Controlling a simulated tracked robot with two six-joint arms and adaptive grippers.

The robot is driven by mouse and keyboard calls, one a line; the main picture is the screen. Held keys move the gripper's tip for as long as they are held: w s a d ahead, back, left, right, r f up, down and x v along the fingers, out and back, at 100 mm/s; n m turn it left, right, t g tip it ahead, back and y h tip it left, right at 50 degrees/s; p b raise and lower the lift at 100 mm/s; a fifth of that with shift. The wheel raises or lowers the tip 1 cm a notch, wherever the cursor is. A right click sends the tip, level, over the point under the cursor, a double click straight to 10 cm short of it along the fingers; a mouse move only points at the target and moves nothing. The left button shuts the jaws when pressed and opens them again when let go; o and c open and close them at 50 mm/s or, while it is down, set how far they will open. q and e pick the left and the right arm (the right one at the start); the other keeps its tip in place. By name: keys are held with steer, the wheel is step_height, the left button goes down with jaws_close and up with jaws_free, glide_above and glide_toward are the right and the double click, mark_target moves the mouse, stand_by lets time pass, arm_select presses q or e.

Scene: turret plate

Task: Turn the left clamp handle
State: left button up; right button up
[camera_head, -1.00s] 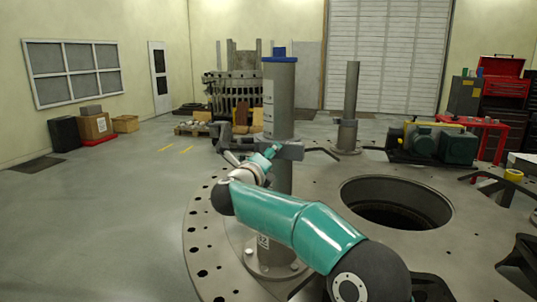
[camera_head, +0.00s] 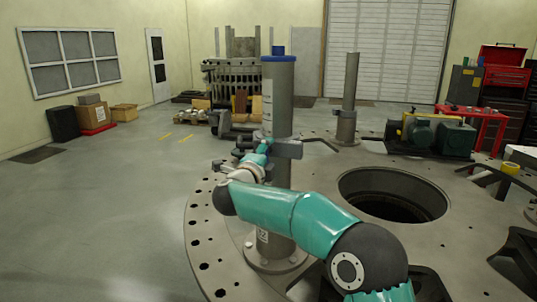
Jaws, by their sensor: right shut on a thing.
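The left clamp (camera_head: 287,149) is a grey collar around the tall grey left column (camera_head: 279,95), which has a blue cap. A grey bar, the clamp handle (camera_head: 238,131), sticks out to the left of the column. My right arm is teal and comes in from the lower right, in front of the column's foot. My right gripper (camera_head: 247,152) is at the left side of the clamp, shut on the handle. My wrist and the small size hide most of the fingers and the grip. My left gripper is not in view.
The column stands on a round turret plate (camera_head: 215,245) with a large round hole (camera_head: 392,195) to the right. A second, shorter column (camera_head: 348,95) with a clamp stands farther back. A green motor unit (camera_head: 432,135) is at the right. The floor (camera_head: 110,200) at left is clear.

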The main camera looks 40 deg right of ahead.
steer(key=shift+w+a+f, duration=0.1)
steer(key=shift+a+f, duration=0.05)
steer(key=shift+a, duration=0.05)
steer(key=o, duration=1.2)
steer(key=shift+w, duration=0.1)
steer(key=shift+c, duration=0.2)
steer(key=shift+d, duration=0.1)
steer(key=v, duration=1.2)
